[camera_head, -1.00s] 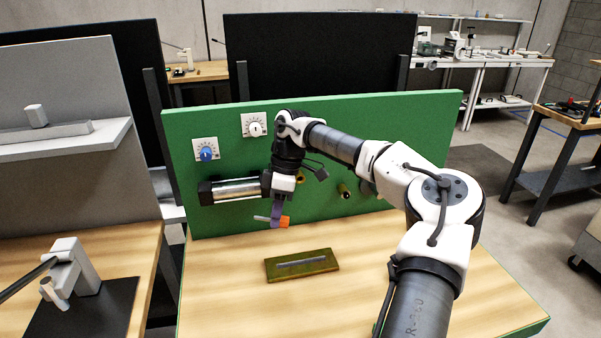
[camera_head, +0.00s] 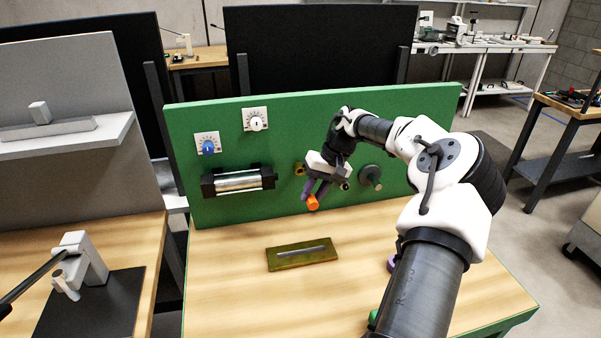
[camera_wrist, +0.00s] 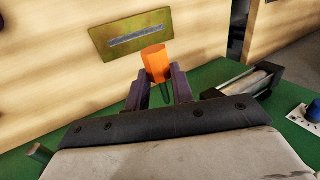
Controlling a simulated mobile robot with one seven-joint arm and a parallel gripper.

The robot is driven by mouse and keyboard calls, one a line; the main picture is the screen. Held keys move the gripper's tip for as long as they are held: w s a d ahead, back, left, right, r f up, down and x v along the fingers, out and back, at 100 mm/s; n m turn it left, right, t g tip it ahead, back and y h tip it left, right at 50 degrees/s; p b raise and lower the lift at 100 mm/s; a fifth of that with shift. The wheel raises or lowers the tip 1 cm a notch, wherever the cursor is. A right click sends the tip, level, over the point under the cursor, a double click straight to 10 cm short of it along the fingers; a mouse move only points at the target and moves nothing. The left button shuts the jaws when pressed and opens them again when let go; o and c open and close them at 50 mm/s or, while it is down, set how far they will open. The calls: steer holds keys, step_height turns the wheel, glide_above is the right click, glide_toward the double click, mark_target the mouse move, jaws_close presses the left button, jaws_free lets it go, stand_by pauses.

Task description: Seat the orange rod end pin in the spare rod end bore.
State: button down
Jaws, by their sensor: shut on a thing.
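My gripper (camera_head: 316,190) is shut on the orange rod end pin (camera_head: 313,203), in front of the green panel and above the table. The pin's orange head points down and toward the head camera. In the wrist view the orange head (camera_wrist: 155,62) projects beyond the purple fingers (camera_wrist: 158,88), with a darker shank between them. Two brass-coloured fittings are on the panel: one (camera_head: 299,169) left of my gripper, the other (camera_head: 346,185) just right of it, partly hidden. I cannot tell which, if either, is the spare rod end bore. The pin appears apart from both.
A black-ended steel cylinder (camera_head: 238,182) and two dials (camera_head: 255,119) are on the green panel (camera_head: 330,115). A dark disc with a peg (camera_head: 371,177) is at right. A brass-coloured plate (camera_head: 273,262) with a grey bar lies on the table. A purple object (camera_head: 391,263) is partly behind my arm.

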steer(key=shift+w+d, duration=0.1)
steer(key=shift+w, duration=0.1)
stand_by(0.4)
steer(key=shift+w+a, duration=0.25)
steer(key=shift+w, duration=0.6)
steer(key=shift+w+a, duration=0.25)
steer(key=shift+w, duration=0.6)
steer(key=shift+w+a, duration=0.25)
steer(key=shift+w, duration=0.6)
steer(key=c, duration=1.7)
jaws_free()
jaws_close()
